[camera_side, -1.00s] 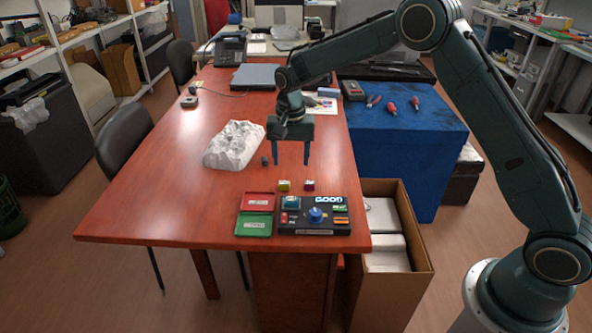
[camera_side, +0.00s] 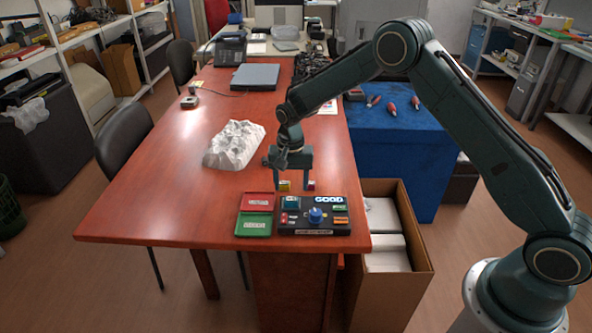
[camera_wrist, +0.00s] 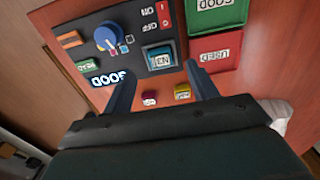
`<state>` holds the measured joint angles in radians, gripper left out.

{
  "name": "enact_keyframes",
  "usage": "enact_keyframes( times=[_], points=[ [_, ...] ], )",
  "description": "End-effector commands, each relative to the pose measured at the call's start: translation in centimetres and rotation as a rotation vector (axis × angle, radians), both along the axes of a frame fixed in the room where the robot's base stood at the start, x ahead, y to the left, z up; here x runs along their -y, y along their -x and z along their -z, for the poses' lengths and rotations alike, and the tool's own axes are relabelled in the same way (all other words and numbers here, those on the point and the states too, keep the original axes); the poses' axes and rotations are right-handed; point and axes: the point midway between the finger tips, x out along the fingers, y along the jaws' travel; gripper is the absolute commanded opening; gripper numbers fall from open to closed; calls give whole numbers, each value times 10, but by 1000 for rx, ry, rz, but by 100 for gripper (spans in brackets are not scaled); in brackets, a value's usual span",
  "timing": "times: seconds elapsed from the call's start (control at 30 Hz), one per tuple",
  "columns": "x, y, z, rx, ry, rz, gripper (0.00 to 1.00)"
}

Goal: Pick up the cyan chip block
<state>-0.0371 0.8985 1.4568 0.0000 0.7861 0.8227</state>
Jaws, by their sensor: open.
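The cyan chip block (camera_side: 290,202) sits at the upper left of the dark tester box (camera_side: 300,231). In the wrist view the cyan block (camera_wrist: 157,56) shows a pale labelled top, ahead of and between my fingers. My gripper (camera_side: 292,188) is open and empty, pointing down just behind the box. Its two fingers also show in the wrist view (camera_wrist: 158,80), apart, with nothing between the tips. A yellow block (camera_wrist: 182,92) and a magenta block (camera_wrist: 149,98) lie on the table near the fingers.
The box has a blue knob (camera_side: 317,215) and a lit "GOOD" sign (camera_side: 329,199). A red tray (camera_side: 258,200) and a green tray (camera_side: 254,225) lie left of it. A white rough lump (camera_side: 234,145) stands farther back. An open cardboard box (camera_side: 419,264) stands right of the table.

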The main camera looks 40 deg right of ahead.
Motion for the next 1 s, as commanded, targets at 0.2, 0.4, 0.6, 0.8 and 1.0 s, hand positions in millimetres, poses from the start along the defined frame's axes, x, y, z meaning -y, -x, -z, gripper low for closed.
enact_keyframes(
  times=[0.2,0.4,0.6,0.8,1.0],
  points=[
    [0,0,3,0,0,0,58],
    [0,0,12,-3,0,0,58],
    [1,0,34,-3,0,0,58],
    [0,0,52,-1,0,0,58],
    [0,-1,55,0,-1,0,58]
  ],
)
